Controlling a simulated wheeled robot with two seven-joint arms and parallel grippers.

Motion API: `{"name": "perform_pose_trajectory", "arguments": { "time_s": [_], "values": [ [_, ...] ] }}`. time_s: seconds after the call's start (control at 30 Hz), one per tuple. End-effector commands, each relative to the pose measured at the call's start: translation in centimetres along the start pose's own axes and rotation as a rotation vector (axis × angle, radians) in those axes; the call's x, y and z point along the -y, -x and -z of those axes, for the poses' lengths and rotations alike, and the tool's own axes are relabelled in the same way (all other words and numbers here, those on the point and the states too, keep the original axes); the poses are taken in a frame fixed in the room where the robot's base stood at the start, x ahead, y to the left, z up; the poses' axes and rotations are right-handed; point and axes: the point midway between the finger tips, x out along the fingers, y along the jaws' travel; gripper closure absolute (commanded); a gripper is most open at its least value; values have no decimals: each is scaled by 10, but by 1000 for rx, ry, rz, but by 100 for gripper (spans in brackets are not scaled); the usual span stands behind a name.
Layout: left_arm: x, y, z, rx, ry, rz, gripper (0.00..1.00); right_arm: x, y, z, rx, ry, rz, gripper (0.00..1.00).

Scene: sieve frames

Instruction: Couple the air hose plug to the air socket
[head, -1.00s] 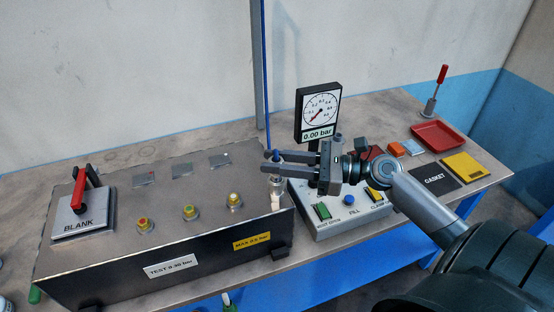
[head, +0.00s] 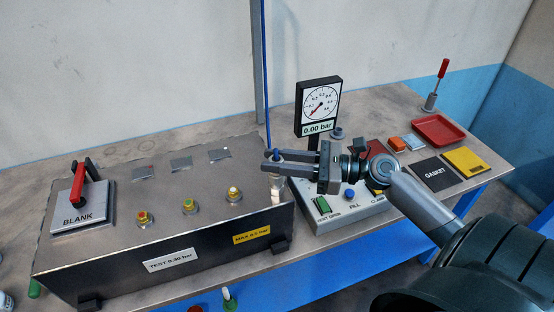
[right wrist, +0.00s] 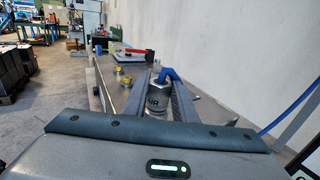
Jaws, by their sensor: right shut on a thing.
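My right gripper (head: 270,162) is shut on the air hose plug, above the right end of the dark test box. In the head view the hose (head: 267,100) rises from the fingers. A metallic and white part (head: 276,193) shows just below the fingers at the box's right end. I cannot tell whether it is the air socket or whether the plug touches it. My left gripper is out of view.
The test box (head: 110,270) carries a BLANK plate with a red lever (head: 77,190) and several coloured fittings. A gauge (head: 319,107) reading 0.00 bar and a button panel (head: 350,207) stand to the right. A red tray (head: 440,130) lies farther right.

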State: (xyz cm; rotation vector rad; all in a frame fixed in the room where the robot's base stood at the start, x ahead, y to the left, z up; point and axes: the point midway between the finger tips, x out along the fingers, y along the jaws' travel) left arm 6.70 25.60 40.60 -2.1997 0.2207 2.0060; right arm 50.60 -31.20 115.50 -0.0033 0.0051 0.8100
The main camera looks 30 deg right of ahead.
Motion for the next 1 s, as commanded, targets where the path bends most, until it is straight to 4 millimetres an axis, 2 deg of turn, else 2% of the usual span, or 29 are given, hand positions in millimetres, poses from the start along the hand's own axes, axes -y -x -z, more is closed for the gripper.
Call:
{"name": "perform_pose_trajectory", "arguments": {
  "time_s": [0.23, 0.27, 0.3, 0.33, 0.77, 1.0],
  "values": [
    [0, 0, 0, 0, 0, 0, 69, -1, 0, 2, -3, -3, -2, 100],
    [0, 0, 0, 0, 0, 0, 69, -1, 0, 2, -3, -3, -2, 68],
    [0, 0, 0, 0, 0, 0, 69, -1, 0, 2, -3, -3, -2, 58],
    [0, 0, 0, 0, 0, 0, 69, -1, 0, 2, -3, -2, -2, 53],
    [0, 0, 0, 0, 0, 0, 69, 0, 0, 2, -2, -1, -1, 53],
    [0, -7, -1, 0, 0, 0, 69, 0, 11, 4, -2, -3, 1, 53]
  ]
}}
